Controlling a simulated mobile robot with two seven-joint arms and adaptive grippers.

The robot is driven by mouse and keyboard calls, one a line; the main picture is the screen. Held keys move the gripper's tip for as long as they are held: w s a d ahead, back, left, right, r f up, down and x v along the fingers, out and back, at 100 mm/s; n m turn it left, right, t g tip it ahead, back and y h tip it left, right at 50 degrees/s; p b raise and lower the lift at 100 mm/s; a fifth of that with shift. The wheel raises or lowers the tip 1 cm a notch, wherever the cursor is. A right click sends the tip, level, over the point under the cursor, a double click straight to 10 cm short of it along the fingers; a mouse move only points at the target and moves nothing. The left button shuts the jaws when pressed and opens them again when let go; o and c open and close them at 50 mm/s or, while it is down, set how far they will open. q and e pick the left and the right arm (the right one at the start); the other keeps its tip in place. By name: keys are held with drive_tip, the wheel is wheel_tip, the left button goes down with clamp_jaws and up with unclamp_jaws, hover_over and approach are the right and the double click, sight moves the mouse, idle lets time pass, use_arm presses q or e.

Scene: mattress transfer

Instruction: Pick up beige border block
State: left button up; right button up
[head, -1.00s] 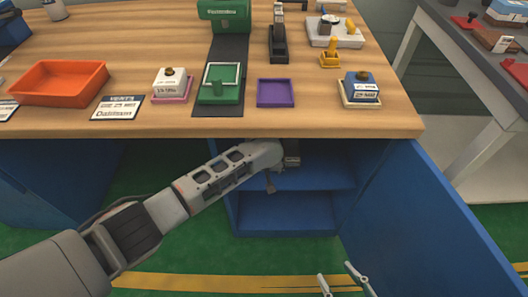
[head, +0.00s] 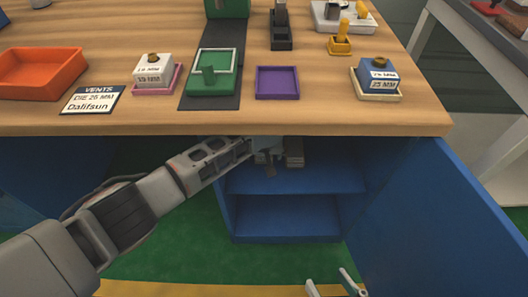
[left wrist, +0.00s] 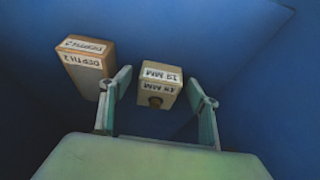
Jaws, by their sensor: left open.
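My left gripper (head: 268,158) reaches into the open blue cabinet under the tabletop, partly hidden in the head view. In the left wrist view the left gripper (left wrist: 160,77) is open, one finger on each side of a beige block (left wrist: 157,92) labelled "19 MM" with a dark round knob. Contact cannot be told. A tan-brown block (left wrist: 86,70) labelled "DEPTH 2" lies just left, outside the left finger. The blocks show only as small grey shapes on the shelf in the head view. My right gripper (head: 333,288) is at the bottom edge, fingers apart, nothing visible between them.
The cabinet's blue door (head: 430,225) stands open at right. The wooden tabletop (head: 300,118) overhangs the shelf (head: 320,182). On it are an orange tray (head: 40,92), a white block (head: 153,72), a purple tray (head: 277,96) and a blue block (head: 377,75).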

use_arm(q)
drive_tip(key=shift+w+r, duration=0.1)
drive_tip(key=shift+r, duration=0.1)
drive_tip(key=c, duration=1.2)
drive_tip(key=shift+c, duration=0.2)
